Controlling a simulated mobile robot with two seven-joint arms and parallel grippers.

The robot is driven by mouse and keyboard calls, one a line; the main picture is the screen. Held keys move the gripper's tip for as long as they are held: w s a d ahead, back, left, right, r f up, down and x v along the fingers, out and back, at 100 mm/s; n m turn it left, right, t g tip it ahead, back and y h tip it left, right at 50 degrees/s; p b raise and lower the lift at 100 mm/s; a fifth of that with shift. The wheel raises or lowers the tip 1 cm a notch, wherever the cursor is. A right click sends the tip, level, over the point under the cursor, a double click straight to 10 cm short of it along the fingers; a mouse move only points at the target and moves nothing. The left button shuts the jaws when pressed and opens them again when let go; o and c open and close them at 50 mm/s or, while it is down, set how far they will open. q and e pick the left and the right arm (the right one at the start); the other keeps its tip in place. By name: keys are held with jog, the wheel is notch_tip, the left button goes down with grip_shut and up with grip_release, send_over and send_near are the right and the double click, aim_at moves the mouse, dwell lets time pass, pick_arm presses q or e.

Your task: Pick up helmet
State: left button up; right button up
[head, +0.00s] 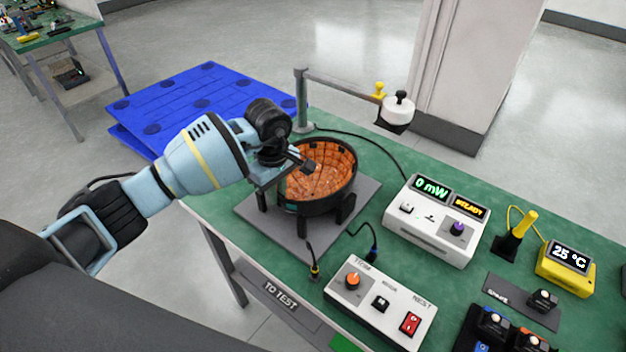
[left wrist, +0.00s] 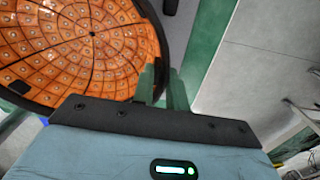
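The helmet (head: 330,172) is a round bowl with a black rim and an orange tiled inside. It sits open side up on a black stand on a grey plate (head: 275,232). My left gripper (head: 294,176) is at the helmet's left rim and hides part of it. In the left wrist view the orange inside of the helmet (left wrist: 75,45) fills the upper left. The left gripper's fingers (left wrist: 162,88) stand close together at the dark rim, which seems to pass between them. I cannot tell whether they grip it. My right gripper is not in view.
A white meter box (head: 435,225) and a white switch box (head: 380,305) stand right of and in front of the helmet. Cables run near the plate. A post (head: 301,100) with a rail stands behind. A blue pallet (head: 190,100) is on the floor beyond the green bench.

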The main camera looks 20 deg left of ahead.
pick_arm(q)
grip_shut()
jog(key=shift+s+f, duration=0.15)
dwell(0.8)
jog(key=shift+r, duration=0.25)
jog(key=r, duration=0.9)
jog(key=shift+w+r, duration=0.15)
jog(key=shift+w, duration=0.05)
jog(key=shift+r, duration=0.3)
